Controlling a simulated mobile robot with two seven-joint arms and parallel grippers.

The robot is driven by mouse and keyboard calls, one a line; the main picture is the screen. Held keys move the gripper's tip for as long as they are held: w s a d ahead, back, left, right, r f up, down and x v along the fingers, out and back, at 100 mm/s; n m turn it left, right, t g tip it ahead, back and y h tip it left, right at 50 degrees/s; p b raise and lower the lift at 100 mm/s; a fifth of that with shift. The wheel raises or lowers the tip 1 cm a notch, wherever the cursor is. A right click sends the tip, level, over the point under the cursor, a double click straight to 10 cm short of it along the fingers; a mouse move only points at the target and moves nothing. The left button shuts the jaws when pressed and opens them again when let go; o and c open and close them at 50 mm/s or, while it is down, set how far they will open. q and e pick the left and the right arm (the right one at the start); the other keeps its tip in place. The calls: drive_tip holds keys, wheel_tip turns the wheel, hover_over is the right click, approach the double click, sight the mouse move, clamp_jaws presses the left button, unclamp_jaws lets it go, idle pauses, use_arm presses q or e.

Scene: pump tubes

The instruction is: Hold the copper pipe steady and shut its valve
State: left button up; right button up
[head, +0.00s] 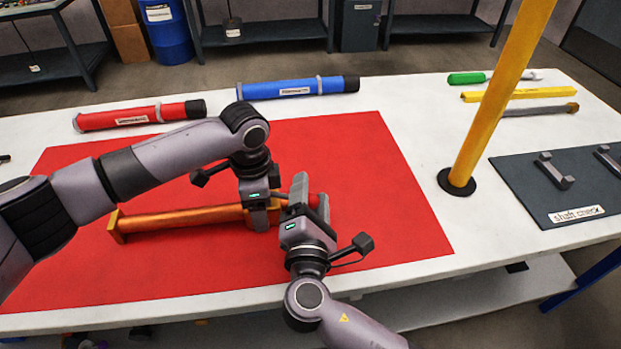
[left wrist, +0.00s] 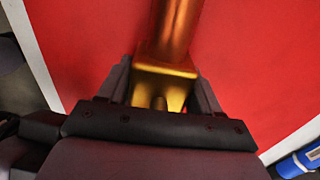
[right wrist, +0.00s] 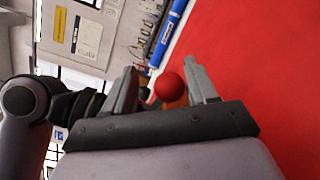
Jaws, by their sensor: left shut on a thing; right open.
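The copper pipe (head: 180,218) lies on the red mat, with a flared foot at its left end. It also shows in the left wrist view (left wrist: 177,30). My left gripper (head: 262,212) is shut on the pipe near its right end, and its jaws sit on both sides of the block there. The red valve knob (head: 315,200) is at the pipe's right end, partly hidden by my right gripper (head: 309,200). That gripper is open. In the right wrist view the round red knob (right wrist: 169,87) shows between its two fingers; I cannot tell whether they touch it.
A red tube (head: 140,116) and a blue tube (head: 297,88) lie behind the red mat (head: 350,150). A yellow post (head: 490,100) stands on the white table to the right. A dark board (head: 530,180) with grey handles lies beyond it. The mat's right part is clear.

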wheel_tip(320, 180, up, 9)
idle(0.3)
